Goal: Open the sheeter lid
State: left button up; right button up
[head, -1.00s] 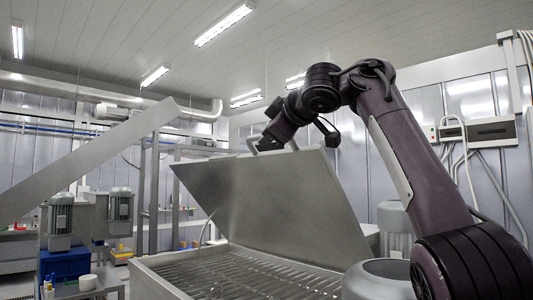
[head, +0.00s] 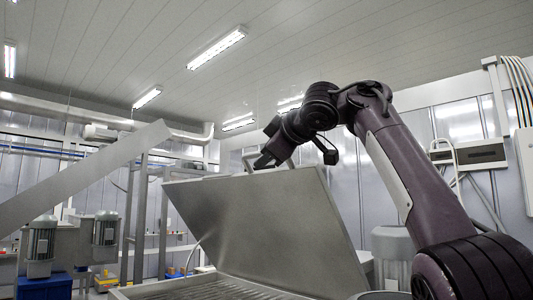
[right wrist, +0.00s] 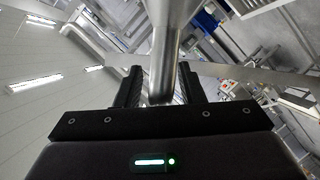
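The sheeter lid (head: 265,225) is a large flat metal panel. It stands tilted up above the sheeter's slatted bed (head: 205,287), hinged side low. Handles show at its top edge. My right gripper (head: 262,162) is at the left handle on that edge, partly hidden by my own arm. In the right wrist view, the two dark fingers (right wrist: 160,88) stand on either side of a metal handle bar (right wrist: 161,75) and appear closed on it. My left gripper is not in view.
A sloping metal panel (head: 85,205) rises at the left. Motors (head: 42,240) and a blue crate (head: 45,285) stand below it. A grey cylindrical housing (head: 392,245) is right of the lid. An electrical box (head: 470,152) hangs on the right wall.

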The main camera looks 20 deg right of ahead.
jog(key=shift+d, duration=0.1)
jog(key=shift+s+r, duration=0.1)
jog(key=shift+s, duration=0.15)
jog(key=b+v, duration=0.2)
jog(key=v, duration=0.5)
jog(key=shift+s+d, duration=0.1)
jog(key=shift+s, duration=0.05)
dwell(0.4)
